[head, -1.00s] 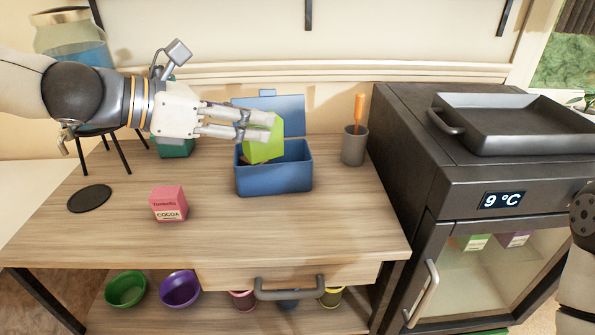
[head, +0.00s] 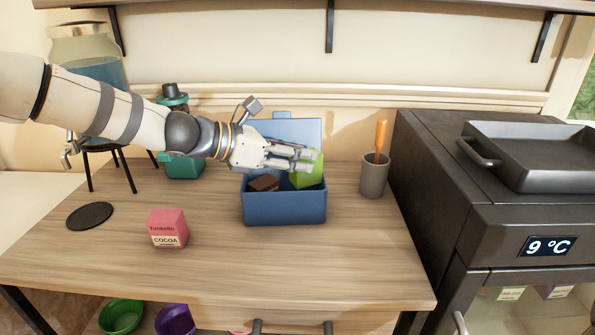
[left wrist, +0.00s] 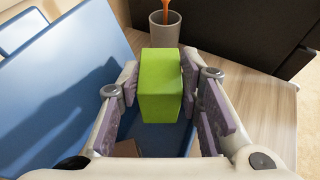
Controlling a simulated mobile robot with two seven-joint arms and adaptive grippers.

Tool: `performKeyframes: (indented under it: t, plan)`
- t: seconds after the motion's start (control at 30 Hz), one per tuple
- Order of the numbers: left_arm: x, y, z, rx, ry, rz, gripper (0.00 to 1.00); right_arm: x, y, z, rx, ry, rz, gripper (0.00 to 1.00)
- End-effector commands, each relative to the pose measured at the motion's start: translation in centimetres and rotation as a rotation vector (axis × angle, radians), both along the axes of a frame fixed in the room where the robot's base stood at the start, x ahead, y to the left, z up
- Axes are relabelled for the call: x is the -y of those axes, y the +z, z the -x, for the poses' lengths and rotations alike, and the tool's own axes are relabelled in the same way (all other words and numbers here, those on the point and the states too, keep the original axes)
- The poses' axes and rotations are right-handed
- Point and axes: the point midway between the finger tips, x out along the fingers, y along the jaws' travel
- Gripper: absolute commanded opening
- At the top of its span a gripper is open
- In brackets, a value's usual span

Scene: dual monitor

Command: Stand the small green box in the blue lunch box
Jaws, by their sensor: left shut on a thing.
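The small green box (head: 307,172) is upright in my left gripper (head: 312,160), at the right end of the blue lunch box (head: 285,208). Its lower part is inside, hidden behind the front wall. In the left wrist view the green box (left wrist: 160,85) is between the two purple-padded fingers of the left gripper (left wrist: 158,90). Whether its base touches the lunch box floor cannot be told. The lunch box lid (head: 290,133) stands open at the back. My right gripper is not in view.
A brown block (head: 264,184) lies in the left part of the lunch box. A grey cup (head: 374,176) with an orange-handled tool stands to the right. A pink cocoa box (head: 167,229) and a black disc (head: 90,216) are on the left. The table front is clear.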

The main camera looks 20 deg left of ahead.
Motion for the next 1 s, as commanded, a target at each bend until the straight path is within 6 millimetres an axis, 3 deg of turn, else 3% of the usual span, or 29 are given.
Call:
performKeyframes:
  t: [0.03, 0.13, 0.4, 0.87, 0.9, 1.0]
  plan:
    - [0.0, -2.3, 0.0, -0.017, 0.001, 0.001, 0.04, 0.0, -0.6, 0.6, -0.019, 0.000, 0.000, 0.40]
    - [-0.1, -3.5, 0.1, -0.013, 0.002, 0.000, 0.04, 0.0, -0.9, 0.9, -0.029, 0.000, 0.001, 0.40]
    - [0.0, -3.3, 0.1, -0.006, 0.000, -0.001, 0.04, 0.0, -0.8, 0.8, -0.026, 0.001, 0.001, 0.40]
    - [-0.1, -4.6, 0.1, -0.008, 0.001, -0.002, 0.04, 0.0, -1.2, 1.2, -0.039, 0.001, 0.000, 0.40]
    - [-0.1, -4.7, 0.1, -0.008, 0.001, -0.003, 0.37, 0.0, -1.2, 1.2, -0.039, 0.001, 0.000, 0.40]
    - [-0.1, -4.7, 0.2, -0.009, 0.001, -0.004, 0.41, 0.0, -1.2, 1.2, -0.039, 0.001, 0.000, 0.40]
